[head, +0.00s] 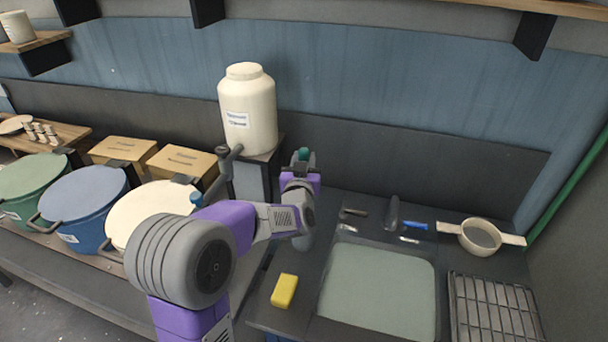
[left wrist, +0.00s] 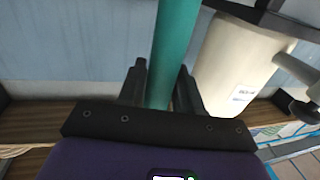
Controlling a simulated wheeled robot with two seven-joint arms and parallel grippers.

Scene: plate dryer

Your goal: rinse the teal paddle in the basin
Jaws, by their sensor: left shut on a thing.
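The teal paddle (left wrist: 172,50) shows as a teal shaft between the two dark fingers of my left gripper (left wrist: 160,88) in the left wrist view. The gripper is shut on it. In the head view, my left gripper (head: 300,170) is left of and behind the basin, with a small teal end of the paddle (head: 303,154) above it. The rest of the paddle is hidden behind my arm. The basin (head: 378,290) is a pale grey-green rectangle in the dark counter at the lower right. My right gripper is not in view.
A yellow sponge (head: 285,290) lies left of the basin. A strainer (head: 480,237) and a wire rack (head: 492,308) are to its right. A cream jug (head: 248,108) with a tap stands behind my arm. Lidded tubs (head: 85,203) line the left.

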